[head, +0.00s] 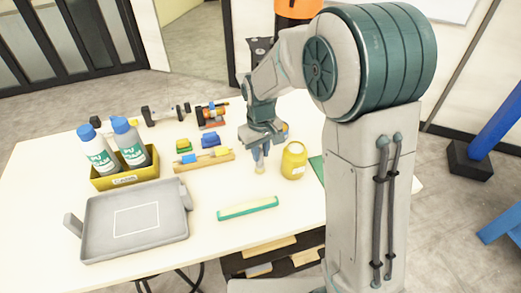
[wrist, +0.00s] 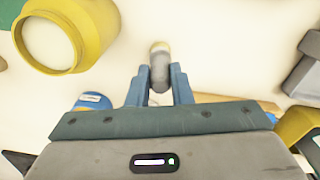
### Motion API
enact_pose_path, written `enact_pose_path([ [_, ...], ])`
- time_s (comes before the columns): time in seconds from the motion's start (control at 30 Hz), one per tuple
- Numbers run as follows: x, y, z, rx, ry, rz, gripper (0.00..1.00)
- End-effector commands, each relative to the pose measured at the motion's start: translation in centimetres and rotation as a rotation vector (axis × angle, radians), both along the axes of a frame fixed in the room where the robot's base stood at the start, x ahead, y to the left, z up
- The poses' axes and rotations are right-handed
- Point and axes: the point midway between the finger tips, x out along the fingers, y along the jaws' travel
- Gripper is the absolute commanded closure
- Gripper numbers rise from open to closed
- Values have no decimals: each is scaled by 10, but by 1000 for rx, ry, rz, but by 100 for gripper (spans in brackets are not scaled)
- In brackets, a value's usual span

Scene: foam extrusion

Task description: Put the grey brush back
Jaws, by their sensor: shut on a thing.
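My gripper (head: 261,153) is over the table, left of a yellow jar. In the wrist view my gripper (wrist: 160,88) has its blue fingers shut on the grey brush (wrist: 160,70), a short grey body with a pale, yellowish end. In the head view the brush (head: 260,167) points down below the fingers; whether its tip touches the table I cannot tell. A wooden rack (head: 180,167) with yellow and blue pieces on it stands just left of the gripper. A wooden edge (wrist: 210,98) shows beside the fingers in the wrist view.
The yellow jar (head: 294,163) stands close right of the gripper. A green and white strip (head: 248,208) lies in front. A grey tray (head: 160,244) and a yellow bin (head: 125,182) with two bottles are on the left. Tools (head: 210,115) lie behind. The front middle is mostly clear.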

Motion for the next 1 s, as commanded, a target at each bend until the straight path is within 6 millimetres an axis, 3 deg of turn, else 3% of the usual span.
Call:
enact_pose_path([
  [0.1, 0, 0, -4, 0, 0, 0, 100],
  [0.13, 0, 0, -4, 0, 0, 0, 78],
  [0.2, 0, 0, -3, 0, 0, 0, 59],
  [0.63, 1, 0, 7, 1, -3, 0, 59],
  [1.0, 1, 0, 83, 2, -5, 0, 59],
])
